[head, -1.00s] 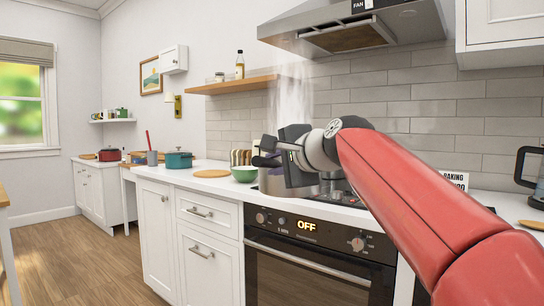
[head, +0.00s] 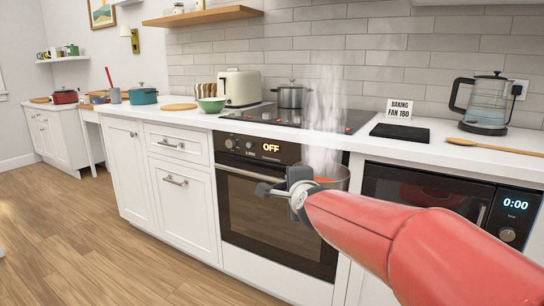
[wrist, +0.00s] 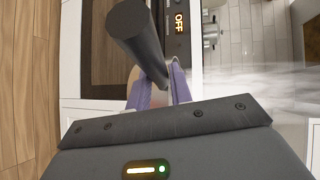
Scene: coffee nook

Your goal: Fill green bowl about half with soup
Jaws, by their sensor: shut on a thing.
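The green bowl (head: 211,104) stands upright on the white counter, left of the stove, in the head view. From this angle its inside is hidden. A steaming metal pot (head: 338,178) with orange-red soup (head: 323,180) in it is held in front of the oven. My gripper (head: 290,190) is shut on the pot's dark handle, which also shows in the wrist view (wrist: 140,40) between the lavender finger pads (wrist: 158,92). The pot looks about level. The bowl is well to the left of and behind my gripper, apart from the pot.
A lidded pot (head: 290,96) stands on the black hob (head: 310,117). A toaster (head: 240,87) is behind the bowl and a round wooden board (head: 180,107) left of it. A dark mat (head: 400,132) and a kettle (head: 485,105) are at right. The floor at left is free.

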